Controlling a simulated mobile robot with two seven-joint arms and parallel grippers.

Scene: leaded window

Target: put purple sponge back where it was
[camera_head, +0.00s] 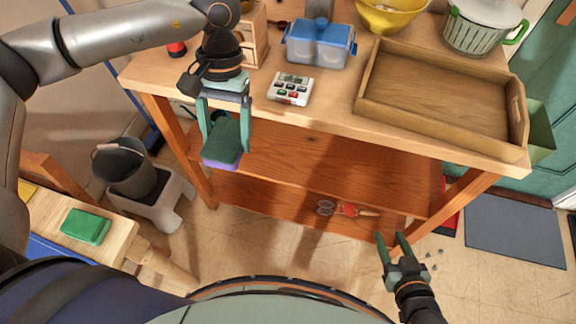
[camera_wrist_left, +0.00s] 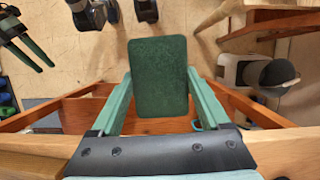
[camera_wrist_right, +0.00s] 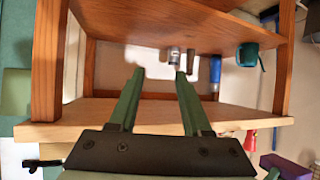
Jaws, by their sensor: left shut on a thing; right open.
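The purple sponge (camera_head: 221,156) has a purple side and a dark green face. My left gripper (camera_head: 224,132) is shut on it and holds it in the air by the workbench's front edge, at the left, in front of the shelves. In the left wrist view the sponge's green face (camera_wrist_left: 160,77) fills the space between the fingers. My right gripper (camera_head: 393,240) is open and empty, low near the right end of the workbench; its spread fingers (camera_wrist_right: 154,75) also show in the right wrist view.
A green sponge (camera_head: 86,226) lies on a small wooden bench (camera_head: 112,240) at left. A bucket (camera_head: 126,165) stands on a grey step stool.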

